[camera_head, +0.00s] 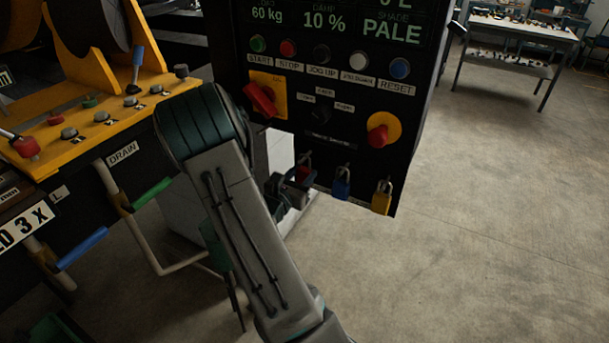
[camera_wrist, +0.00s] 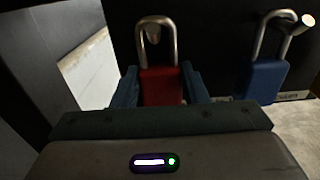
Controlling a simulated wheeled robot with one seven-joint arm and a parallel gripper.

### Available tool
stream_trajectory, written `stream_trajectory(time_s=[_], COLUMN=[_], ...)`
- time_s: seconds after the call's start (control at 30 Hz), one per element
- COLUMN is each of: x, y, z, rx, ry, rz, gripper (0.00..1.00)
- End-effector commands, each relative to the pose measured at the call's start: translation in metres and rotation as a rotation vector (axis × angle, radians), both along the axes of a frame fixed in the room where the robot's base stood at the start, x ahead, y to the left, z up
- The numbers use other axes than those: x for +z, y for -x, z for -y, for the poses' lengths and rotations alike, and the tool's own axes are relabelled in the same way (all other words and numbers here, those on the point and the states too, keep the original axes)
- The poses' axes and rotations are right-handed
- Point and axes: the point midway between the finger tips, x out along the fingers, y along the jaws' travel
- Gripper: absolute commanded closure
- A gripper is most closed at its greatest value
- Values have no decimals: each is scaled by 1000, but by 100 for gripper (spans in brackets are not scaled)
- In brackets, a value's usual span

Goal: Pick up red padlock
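The red padlock (camera_wrist: 162,87) hangs upright in the wrist view, its silver shackle over a peg on the dark panel. My gripper (camera_wrist: 161,80) has one finger on each side of its red body, with no clear gap on either side, and looks shut on it. The bottom of the padlock is hidden behind my gripper. In the head view, a small part of the red padlock (camera_head: 303,174) shows at my gripper (camera_head: 298,182), under the panel's left part.
A blue padlock (camera_head: 342,183) and a yellow padlock (camera_head: 382,197) hang to the right on the control panel (camera_head: 330,145). A yellow machine (camera_head: 90,125) with green and blue handles stands at left. Open concrete floor lies right; a workbench (camera_head: 515,45) stands far back.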

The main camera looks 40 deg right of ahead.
Motion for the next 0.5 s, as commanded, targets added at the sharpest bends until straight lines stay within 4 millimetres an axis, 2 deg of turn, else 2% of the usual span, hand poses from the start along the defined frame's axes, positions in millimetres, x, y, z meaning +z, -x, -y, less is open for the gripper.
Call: stream_trajectory(time_s=[0.07,0.1,0.5], x=[0,0,5], y=[0,0,0], z=[0,0,0], rx=[0,0,0], ry=[0,1,1], rz=[0,0,4], gripper=[86,90,90])
